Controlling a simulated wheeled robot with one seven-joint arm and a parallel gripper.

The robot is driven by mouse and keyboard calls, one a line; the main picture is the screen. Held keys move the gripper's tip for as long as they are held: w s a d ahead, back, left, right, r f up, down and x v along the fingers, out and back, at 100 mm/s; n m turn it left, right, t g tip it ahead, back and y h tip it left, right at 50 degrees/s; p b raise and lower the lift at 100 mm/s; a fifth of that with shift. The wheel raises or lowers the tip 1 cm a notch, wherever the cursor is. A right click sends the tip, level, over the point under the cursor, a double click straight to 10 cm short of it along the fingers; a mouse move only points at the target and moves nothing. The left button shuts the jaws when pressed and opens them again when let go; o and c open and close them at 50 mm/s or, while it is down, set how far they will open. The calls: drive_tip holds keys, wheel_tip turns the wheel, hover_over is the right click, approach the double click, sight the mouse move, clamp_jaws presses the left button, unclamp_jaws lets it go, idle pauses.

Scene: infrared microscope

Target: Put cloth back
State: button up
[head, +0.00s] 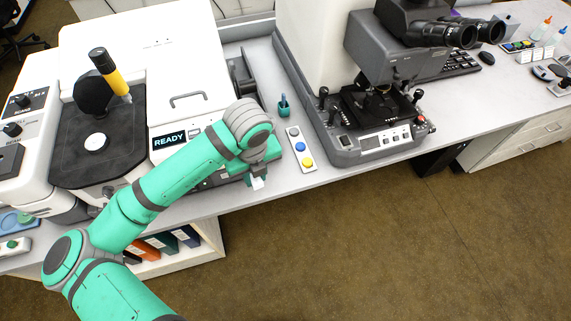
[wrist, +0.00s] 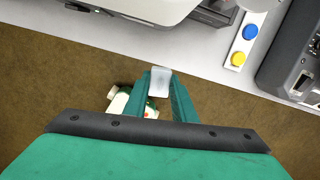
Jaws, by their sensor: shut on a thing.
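A small white cloth (wrist: 161,82) is between the fingertips of my gripper (wrist: 165,90) in the wrist view. My gripper is shut on it and holds it over the bench's front edge, with the brown floor below. In the head view the cloth (head: 257,183) shows as a small white patch under my gripper (head: 258,176). My gripper hangs left of the strip with coloured buttons. I cannot tell how high above the bench it is.
The dark-based microscope (head: 385,143) is to the right. The white instrument with the READY display (head: 169,139) is to the left.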

drive_tip(key=shift+s+a+r+m, duration=0.15)
drive_tip(key=shift+r+m, duration=0.05)
drive_tip(key=shift+m, duration=0.5)
drive_tip(key=shift+w+d+f, duration=0.15)
drive_tip(key=shift+w+d, duration=0.05)
drive_tip(key=shift+w, duration=0.1)
drive_tip(key=w+d+f, duration=0.4)
drive_tip(key=w+d, duration=0.1)
drive_tip(key=w, duration=0.2)
hover_over(285, 171)
drive_tip(key=s, duration=0.1)
drive_tip(key=f, duration=0.4)
drive_tip(key=shift+s+a+f, duration=0.15)
drive_tip(key=shift+a, duration=0.05)
drive_tip(key=shift+w+d+f, duration=0.15)
drive_tip(key=shift+w+f, duration=0.05)
drive_tip(key=shift+f, duration=0.1)
drive_tip(key=f, duration=0.3)
drive_tip(key=shift+w+d+f, duration=0.25)
drive_tip(key=shift+w+f, duration=0.05)
drive_tip(key=shift+f, duration=0.05)
drive_tip(key=shift+s, duration=0.1)
drive_tip(key=shift+f, duration=0.15)
